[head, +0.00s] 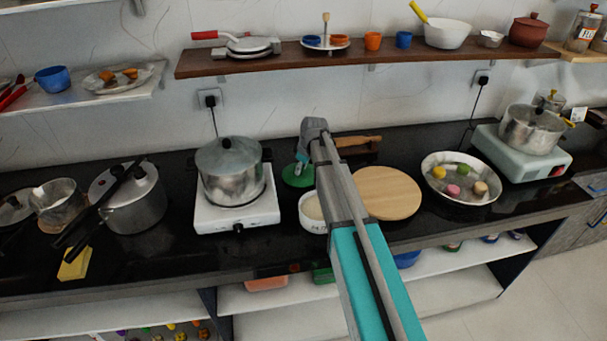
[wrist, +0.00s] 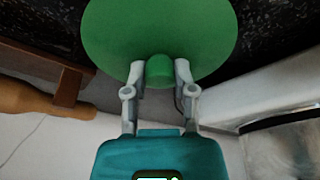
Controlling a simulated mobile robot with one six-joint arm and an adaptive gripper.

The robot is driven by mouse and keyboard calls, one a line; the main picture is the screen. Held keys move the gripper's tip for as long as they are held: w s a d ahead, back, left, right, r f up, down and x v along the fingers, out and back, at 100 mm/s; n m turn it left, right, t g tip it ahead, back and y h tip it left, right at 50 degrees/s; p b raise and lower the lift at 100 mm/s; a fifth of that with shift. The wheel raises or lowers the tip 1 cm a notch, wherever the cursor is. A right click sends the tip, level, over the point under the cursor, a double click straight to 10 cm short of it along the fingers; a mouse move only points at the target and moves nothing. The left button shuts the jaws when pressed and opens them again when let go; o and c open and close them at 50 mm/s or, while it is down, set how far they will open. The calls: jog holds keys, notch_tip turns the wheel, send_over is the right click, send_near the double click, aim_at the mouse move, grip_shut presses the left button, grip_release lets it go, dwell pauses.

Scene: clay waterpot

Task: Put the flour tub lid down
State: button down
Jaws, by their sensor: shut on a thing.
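The flour tub lid is a flat green disc with a green knob (wrist: 160,70). In the wrist view the lid (wrist: 160,25) fills the top middle. My gripper (wrist: 160,72) is shut on its knob, one finger on each side. In the head view the lid (head: 297,176) shows near the back of the black counter, partly behind my arm, under my gripper (head: 302,158). I cannot tell whether it touches the counter. The white flour tub (head: 312,222) stands uncovered in front of the lid, with pale contents, partly hidden by my arm.
A steel pot on a white hot plate (head: 237,214) stands to the left. A round wooden board (head: 387,192) lies to the right, with a rolling pin (head: 358,141) behind it. A white bowl (head: 460,198) of coloured items is farther right. Bare black counter (head: 260,262) lies in front.

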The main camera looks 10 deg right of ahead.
aim_at(309, 177)
jog(key=shift+f, duration=0.5)
jog(key=shift+c, duration=2.2)
grip_release()
jog(key=shift+r, duration=0.15)
jog(key=p+v, duration=1.1)
jog(key=v, duration=0.1)
